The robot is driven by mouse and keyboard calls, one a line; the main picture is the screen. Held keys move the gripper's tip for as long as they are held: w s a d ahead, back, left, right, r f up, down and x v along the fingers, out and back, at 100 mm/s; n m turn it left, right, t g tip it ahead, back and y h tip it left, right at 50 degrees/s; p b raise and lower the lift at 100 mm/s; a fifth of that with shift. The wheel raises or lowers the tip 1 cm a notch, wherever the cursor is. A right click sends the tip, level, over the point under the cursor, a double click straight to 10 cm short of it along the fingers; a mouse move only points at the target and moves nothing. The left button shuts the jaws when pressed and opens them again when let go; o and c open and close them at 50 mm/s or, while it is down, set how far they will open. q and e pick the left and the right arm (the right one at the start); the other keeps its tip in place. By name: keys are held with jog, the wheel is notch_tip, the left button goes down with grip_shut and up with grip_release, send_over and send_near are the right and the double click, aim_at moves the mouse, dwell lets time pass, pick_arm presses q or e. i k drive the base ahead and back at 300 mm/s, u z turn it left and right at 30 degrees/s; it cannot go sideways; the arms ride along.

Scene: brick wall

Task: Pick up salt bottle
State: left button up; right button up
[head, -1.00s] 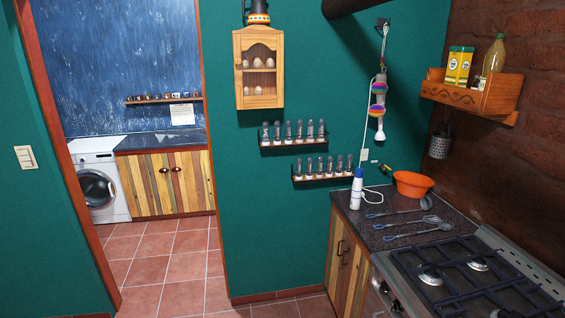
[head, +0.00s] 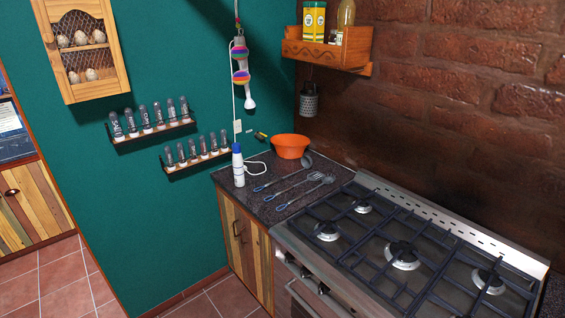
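Several small glass spice bottles with pale lettering stand on two dark wall shelves in the head view. One row is on the upper shelf (head: 152,134), the other on the lower shelf (head: 197,160). Neither of my grippers shows in the head view.
The dark counter (head: 225,179) holds an orange bowl (head: 290,146) and several utensils (head: 300,191). A gas stove (head: 400,250) fills the right front. An egg cabinet (head: 80,50) hangs at upper left, a wooden wall box (head: 325,52) at upper right. Tiled floor (head: 50,285) is free at lower left.

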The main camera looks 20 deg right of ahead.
aim_at(238, 162)
jog(key=z, duration=0.25)
jog(key=k, duration=1)
jog(key=u, duration=1.1)
jog(key=i, duration=1.85)
jog(key=z, duration=0.6)
